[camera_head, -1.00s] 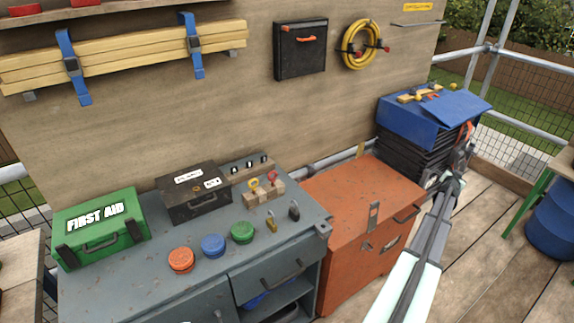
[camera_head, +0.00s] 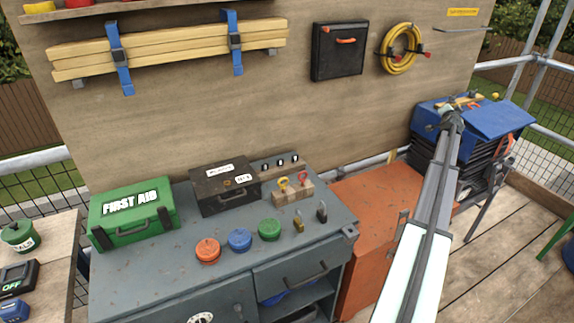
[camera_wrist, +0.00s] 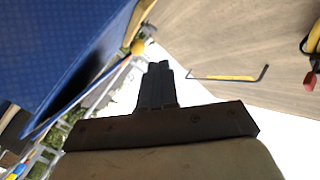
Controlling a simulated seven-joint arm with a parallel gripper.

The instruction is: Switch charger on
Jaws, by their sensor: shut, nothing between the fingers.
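A black device with a white "OFF" label (camera_head: 16,280) sits on a wooden bench at the lower left edge of the head view. It is partly cut off by the frame, and I take it to be the charger. My gripper (camera_wrist: 157,84) shows in the wrist view with its dark fingers shut together and nothing between them. In the head view my arm reaches toward the blue tool chest at the right, far from the charger. I cannot make out the fingertips there. The charger is not in the wrist view.
A green lidded tin (camera_head: 20,236) and a blue item (camera_head: 14,308) flank the charger. The grey workbench (camera_head: 150,285) holds a green first aid box (camera_head: 133,212), a black case (camera_head: 226,188), coloured round lids and padlocks. An orange chest (camera_head: 372,205) and blue tool chest (camera_head: 495,122) stand right.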

